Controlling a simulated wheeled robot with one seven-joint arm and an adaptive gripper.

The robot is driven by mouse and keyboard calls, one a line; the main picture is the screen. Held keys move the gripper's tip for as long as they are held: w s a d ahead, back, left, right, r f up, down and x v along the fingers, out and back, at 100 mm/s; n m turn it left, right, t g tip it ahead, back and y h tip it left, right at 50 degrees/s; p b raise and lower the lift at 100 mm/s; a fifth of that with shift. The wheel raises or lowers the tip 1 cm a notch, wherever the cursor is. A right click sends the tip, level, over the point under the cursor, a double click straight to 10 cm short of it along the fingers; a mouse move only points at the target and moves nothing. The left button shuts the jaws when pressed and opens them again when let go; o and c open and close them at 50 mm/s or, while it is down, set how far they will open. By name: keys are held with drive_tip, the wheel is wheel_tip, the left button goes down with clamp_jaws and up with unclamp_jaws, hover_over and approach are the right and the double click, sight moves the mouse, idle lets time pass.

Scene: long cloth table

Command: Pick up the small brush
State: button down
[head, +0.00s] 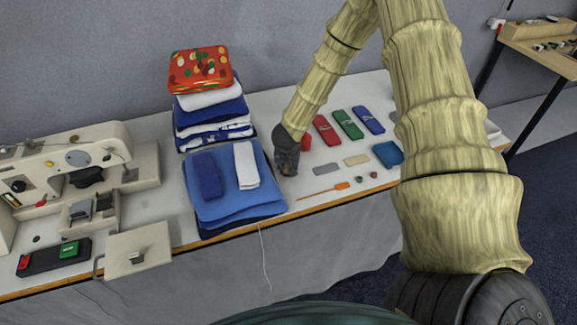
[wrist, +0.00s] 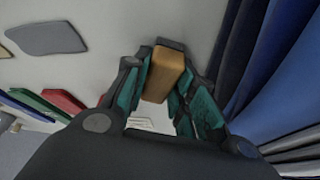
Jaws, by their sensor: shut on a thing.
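My gripper (head: 287,168) is low at the table, just right of the blue folded cloths. In the wrist view my gripper (wrist: 160,88) is shut on a small brown wooden block-shaped piece, which I take to be the small brush (wrist: 163,72). It sits between the green-lined finger pads. A pale striped patch shows below it between the fingers; I cannot tell if it is the brush's bristles. In the head view the gripper mostly hides the brush. I cannot tell if it touches the table.
Folded blue cloths (head: 235,205) lie close left of the gripper, with a taller cloth stack (head: 212,115) behind. A sewing machine (head: 90,175) stands at far left. Red, green and blue cases (head: 348,124), a grey flat piece (head: 326,169) and an orange-handled tool (head: 322,190) lie right.

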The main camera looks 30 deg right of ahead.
wheel_tip(320, 180, up, 18)
drive_tip(key=p, duration=0.2)
idle(0.4)
